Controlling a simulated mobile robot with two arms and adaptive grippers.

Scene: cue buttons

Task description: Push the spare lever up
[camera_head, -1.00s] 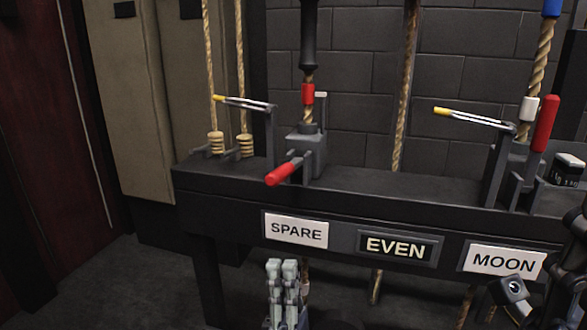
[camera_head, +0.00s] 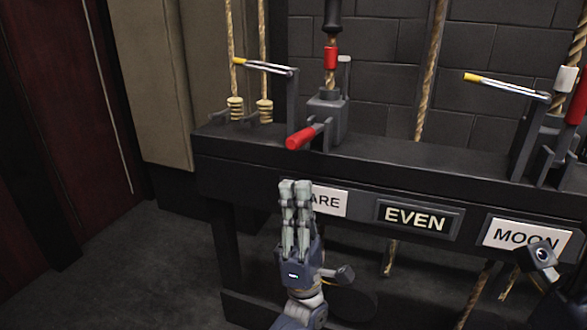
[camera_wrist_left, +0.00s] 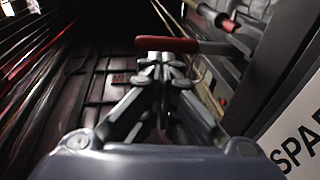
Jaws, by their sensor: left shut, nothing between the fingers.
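The spare lever's red handle (camera_head: 301,138) sticks out low and forward from its grey rope block on the dark bench. The white SPARE label (camera_head: 328,201) is on the bench front below it, partly hidden by my gripper. My left gripper (camera_head: 294,184) is shut and empty, pointing up in front of the label, below the red handle. In the left wrist view the red handle (camera_wrist_left: 182,45) lies across and just beyond my shut fingertips (camera_wrist_left: 160,60). I cannot tell whether they touch it. My right gripper cannot be made out clearly at the lower right edge.
A second red lever (camera_head: 578,103) stands upright at the right. Yellow-tipped rods (camera_head: 262,66) and ropes rise above the bench. Open floor lies at the left.

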